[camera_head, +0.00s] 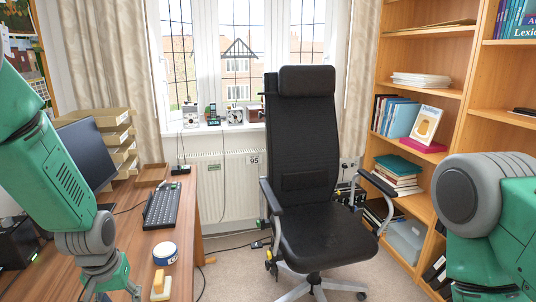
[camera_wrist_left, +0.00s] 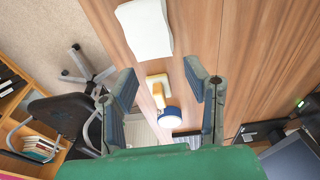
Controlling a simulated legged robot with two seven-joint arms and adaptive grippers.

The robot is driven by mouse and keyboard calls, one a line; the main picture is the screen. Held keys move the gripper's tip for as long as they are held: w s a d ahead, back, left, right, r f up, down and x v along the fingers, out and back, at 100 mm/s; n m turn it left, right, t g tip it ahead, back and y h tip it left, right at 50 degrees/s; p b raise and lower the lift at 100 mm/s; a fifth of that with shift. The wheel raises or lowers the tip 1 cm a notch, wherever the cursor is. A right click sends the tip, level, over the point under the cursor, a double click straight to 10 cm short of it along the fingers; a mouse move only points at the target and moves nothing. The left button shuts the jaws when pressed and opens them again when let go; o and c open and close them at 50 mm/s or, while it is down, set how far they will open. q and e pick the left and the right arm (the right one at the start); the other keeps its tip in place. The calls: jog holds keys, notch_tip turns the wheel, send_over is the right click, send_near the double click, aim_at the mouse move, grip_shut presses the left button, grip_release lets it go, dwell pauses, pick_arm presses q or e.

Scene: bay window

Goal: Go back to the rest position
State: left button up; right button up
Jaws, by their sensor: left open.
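My left arm comes in from the left in the head view, and its gripper (camera_head: 112,290) hangs low over the desk's front part, partly cut off by the bottom edge. In the left wrist view the two fingers of this gripper (camera_wrist_left: 158,75) stand wide apart with nothing held between them. Beyond the fingers, the desk (camera_wrist_left: 225,35) shows with a yellow-and-white item and a round blue-and-white container. My right arm shows at the right of the head view, bent, with its gripper out of the picture.
A black office chair (camera_head: 318,235) stands between the desk and a bookshelf (camera_head: 455,75). A white sheet (camera_wrist_left: 146,28) lies on the desk.

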pick_arm(q)
jog(key=shift+m+g, duration=0.3)
jog(key=s+f, duration=0.1)
jog(key=f, duration=0.1)
jog(key=s+f, duration=0.1)
jog(key=f, duration=0.2)
jog(key=s+f+b, duration=0.1)
jog(key=s+f, duration=0.1)
jog(key=shift+d+f, duration=0.1)
jog(key=shift+f, duration=0.05)
jog(key=s+d+f+m+b, duration=0.1)
jog(key=s+f+b, duration=0.1)
jog(key=s+f, duration=0.5)
jog(key=s+d+f+m+b, duration=0.1)
jog(key=s+f, duration=0.6)
jog(key=s, duration=0.9)
jog(key=shift+s+d+f+m+g+b, duration=0.3)
jog(key=shift+s+d+b, duration=0.1)
jog(key=shift+d+b, duration=0.15)
jog(key=shift+w, duration=0.15)
jog(key=shift+a, duration=0.1)
